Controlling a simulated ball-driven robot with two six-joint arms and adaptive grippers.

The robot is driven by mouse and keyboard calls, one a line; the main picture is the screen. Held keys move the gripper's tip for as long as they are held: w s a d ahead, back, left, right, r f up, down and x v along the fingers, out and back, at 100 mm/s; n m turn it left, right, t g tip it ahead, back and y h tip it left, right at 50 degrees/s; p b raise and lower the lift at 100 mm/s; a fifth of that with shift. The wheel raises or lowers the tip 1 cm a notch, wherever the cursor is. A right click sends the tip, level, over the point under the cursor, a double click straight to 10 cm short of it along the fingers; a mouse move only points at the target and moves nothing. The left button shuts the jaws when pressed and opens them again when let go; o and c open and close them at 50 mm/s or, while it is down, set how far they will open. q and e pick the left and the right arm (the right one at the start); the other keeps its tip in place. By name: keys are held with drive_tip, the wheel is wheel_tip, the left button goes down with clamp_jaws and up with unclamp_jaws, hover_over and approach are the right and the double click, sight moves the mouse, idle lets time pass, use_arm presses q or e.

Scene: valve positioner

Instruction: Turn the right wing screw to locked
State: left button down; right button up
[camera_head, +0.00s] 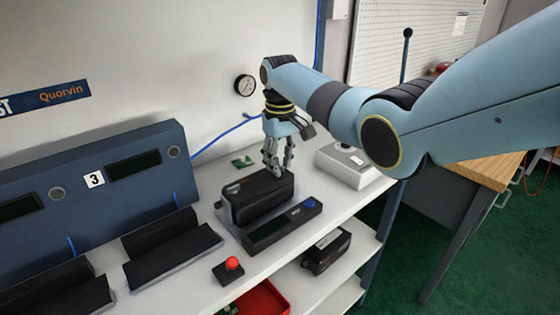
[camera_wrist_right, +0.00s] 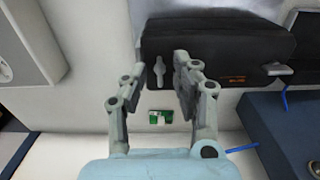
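A black valve positioner box (camera_head: 258,196) sits in a cradle on the white bench. My right gripper (camera_head: 277,168) points down at the box's back right side, fingers apart. In the right wrist view the box (camera_wrist_right: 220,48) fills the top. A small grey wing screw (camera_wrist_right: 159,70) stands lengthwise on its face between the open fingertips of my gripper (camera_wrist_right: 160,72); no contact shows. A pale grey tab (camera_wrist_right: 276,70) sticks out near the other end of that face. In the head view the wing screw is hidden. My left gripper is out of view.
A dark panel with a blue button (camera_head: 283,224) lies in front of the box. A red push button (camera_head: 232,264) stands at the bench front. A green circuit board (camera_head: 242,161) lies behind the box. A white device (camera_head: 346,164) is to the right, a blue test console (camera_head: 98,190) left.

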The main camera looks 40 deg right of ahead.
clamp_jaws()
idle(0.4)
drive_tip(key=m+p, duration=0.2)
drive_tip(key=m, duration=0.1)
drive_tip(key=shift+r+p, duration=0.2)
drive_tip(key=shift+p, duration=0.1)
drive_tip(key=m+p, duration=0.1)
drive_tip(key=m, duration=0.2)
drive_tip(key=shift+m+p, duration=0.4)
drive_tip(key=m+p, duration=0.1)
drive_tip(key=m, duration=0.4)
drive_tip(key=shift+f+p, duration=0.1)
drive_tip(key=shift+p, duration=0.2)
drive_tip(key=m+p, duration=0.1)
drive_tip(key=m, duration=0.5)
drive_tip(key=shift+w, duration=0.1)
